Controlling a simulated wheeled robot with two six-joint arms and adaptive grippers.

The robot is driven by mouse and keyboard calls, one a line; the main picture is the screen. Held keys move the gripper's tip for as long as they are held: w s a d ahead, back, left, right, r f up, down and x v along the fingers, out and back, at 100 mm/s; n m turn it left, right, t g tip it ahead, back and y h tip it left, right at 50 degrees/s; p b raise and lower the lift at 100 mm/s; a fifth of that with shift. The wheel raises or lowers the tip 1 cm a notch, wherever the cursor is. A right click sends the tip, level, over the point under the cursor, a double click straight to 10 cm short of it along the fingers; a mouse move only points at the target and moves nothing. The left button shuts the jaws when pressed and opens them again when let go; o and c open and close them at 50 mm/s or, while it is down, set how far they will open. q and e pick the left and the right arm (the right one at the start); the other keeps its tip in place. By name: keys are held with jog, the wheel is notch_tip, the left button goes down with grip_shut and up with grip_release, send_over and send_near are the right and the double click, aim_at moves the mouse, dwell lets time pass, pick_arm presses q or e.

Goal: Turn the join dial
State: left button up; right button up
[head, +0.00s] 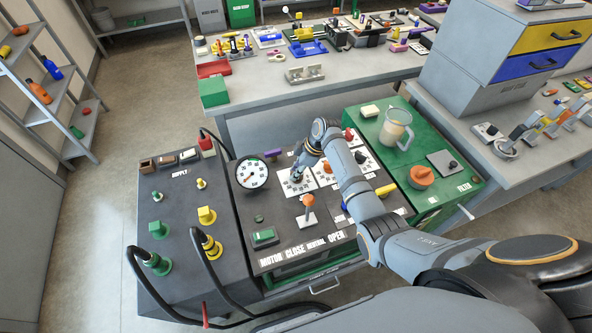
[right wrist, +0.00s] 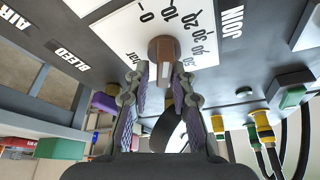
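The join dial is a brown knob (right wrist: 163,49) on a white scale plate (right wrist: 125,33) with numbers from 0 upward and the word JOIN beside it. In the right wrist view, the fingertips of my right gripper (right wrist: 163,72) stand on either side of the knob's near end, with little or no gap. I cannot tell whether they press on it. In the head view my right gripper (head: 297,176) reaches down to a white plate on the dark panel and hides the knob. My left gripper is not in view.
A round gauge (head: 252,173), an orange-topped lever (head: 308,204) and a green button (head: 264,236) are near the gripper on the panel. The supply box (head: 170,270) with black cables stands left. A green surface with a clear jug (head: 396,128) lies right.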

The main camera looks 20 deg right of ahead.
jog(key=shift+s+d, duration=0.15)
jog(key=shift+s, duration=0.1)
jog(key=shift+c, duration=1.2)
jog(key=shift+s+d+r, duration=0.1)
grip_shut()
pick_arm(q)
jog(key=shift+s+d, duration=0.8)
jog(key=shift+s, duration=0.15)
pick_arm(e)
jog(key=shift+s+d, duration=0.1)
jog(key=shift+d, duration=0.05)
